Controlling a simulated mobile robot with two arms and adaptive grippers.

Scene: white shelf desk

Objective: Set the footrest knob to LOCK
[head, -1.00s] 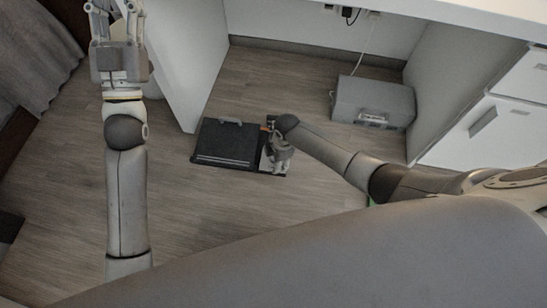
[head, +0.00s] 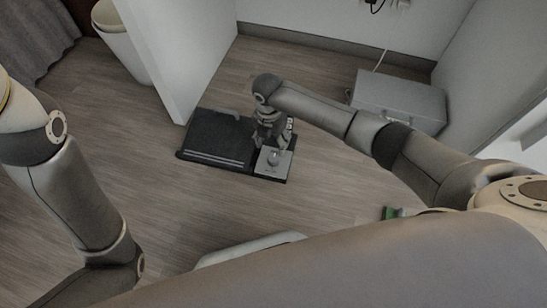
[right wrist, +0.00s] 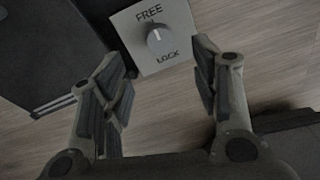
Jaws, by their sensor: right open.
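The footrest (head: 218,138) is a flat black platform on the floor, with a grey knob plate (head: 285,165) at its right end. The round knob (head: 273,157) stands on that plate. In the right wrist view the plate (right wrist: 178,50) reads FREE above and LOCK below, and the white mark on the grey knob (right wrist: 161,42) points towards FREE. My right gripper (head: 270,140) is open just behind the knob in the head view. In the right wrist view its fingers (right wrist: 160,68) are spread, with the plate beyond and between them, and nothing between the pads. My left gripper is out of view.
A grey box (head: 400,98) stands on the floor at the back right. A white desk panel (head: 185,60) stands behind the footrest, and a white bin (head: 122,40) is at the back left. The wooden floor left of the footrest is clear.

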